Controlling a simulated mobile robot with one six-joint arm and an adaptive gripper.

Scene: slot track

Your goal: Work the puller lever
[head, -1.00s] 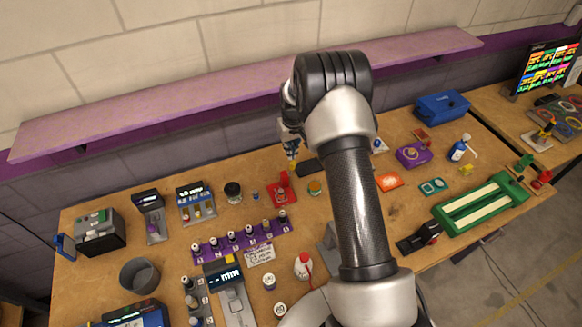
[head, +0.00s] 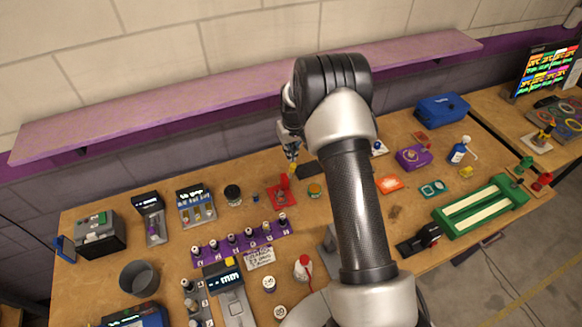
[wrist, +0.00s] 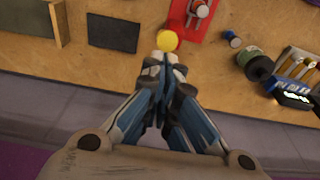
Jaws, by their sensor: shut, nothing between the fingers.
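A red device (head: 282,194), which looks like the puller, stands on the wooden bench left of the arm in the head view. In the wrist view its red base (wrist: 197,22) is at the top, right of centre. A round yellow knob (wrist: 167,41) shows at its edge; it looks like the lever's end, and a small yellow spot (head: 292,168) shows in the head view. My gripper (wrist: 163,62) is shut and empty, its fingertips close to the knob in the picture. I cannot tell whether they touch. In the head view my gripper (head: 291,155) is on the wall side of the device.
A dark flat pad (wrist: 112,33) lies beside the device. A small jar (head: 315,190) stands to its right and a dark round jar (head: 233,193) to its left. A purple rack (head: 240,243) of small bottles is in front. A purple shelf (head: 240,85) runs along the wall.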

